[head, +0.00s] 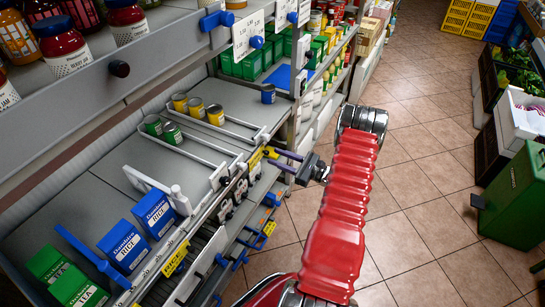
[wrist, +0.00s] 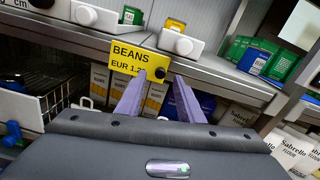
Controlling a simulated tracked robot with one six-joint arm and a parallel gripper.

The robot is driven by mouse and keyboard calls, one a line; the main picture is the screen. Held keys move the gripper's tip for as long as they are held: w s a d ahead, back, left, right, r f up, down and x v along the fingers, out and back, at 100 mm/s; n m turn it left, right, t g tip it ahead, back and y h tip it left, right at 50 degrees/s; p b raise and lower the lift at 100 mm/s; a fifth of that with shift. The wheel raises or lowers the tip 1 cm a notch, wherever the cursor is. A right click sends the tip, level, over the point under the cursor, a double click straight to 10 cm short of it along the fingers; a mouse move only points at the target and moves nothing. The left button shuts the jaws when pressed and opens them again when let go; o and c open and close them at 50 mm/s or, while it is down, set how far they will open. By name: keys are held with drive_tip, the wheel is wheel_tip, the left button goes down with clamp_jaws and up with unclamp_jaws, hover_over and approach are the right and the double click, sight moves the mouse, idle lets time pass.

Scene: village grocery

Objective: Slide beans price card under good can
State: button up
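The yellow beans price card (wrist: 138,58) reads "BEANS EUR 1.2…", its last digits unclear, and sits at the shelf's front edge. In the head view a yellow card (head: 255,158) shows by my fingertips. My gripper (wrist: 158,85) is open, its two purple fingers apart just below the card; the left tip overlaps the card's lower edge, and I cannot tell if it touches. In the head view my gripper (head: 278,159) points at the shelf edge. Green cans (head: 153,125) and yellow cans (head: 216,115) stand upright on the shelf. Which can is the good one I cannot tell.
White dividers (head: 210,143) separate the shelf lanes. Blue rice boxes (head: 125,246) stand at the near left. Jars (head: 60,45) line the upper shelf. Boxes (wrist: 155,98) fill the shelf below. The tiled aisle (head: 420,200) is clear on the right.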

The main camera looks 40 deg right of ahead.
sight(259, 159)
drive_tip(key=shift+x, duration=1.3)
drive_tip(key=shift+c, duration=0.3)
clamp_jaws()
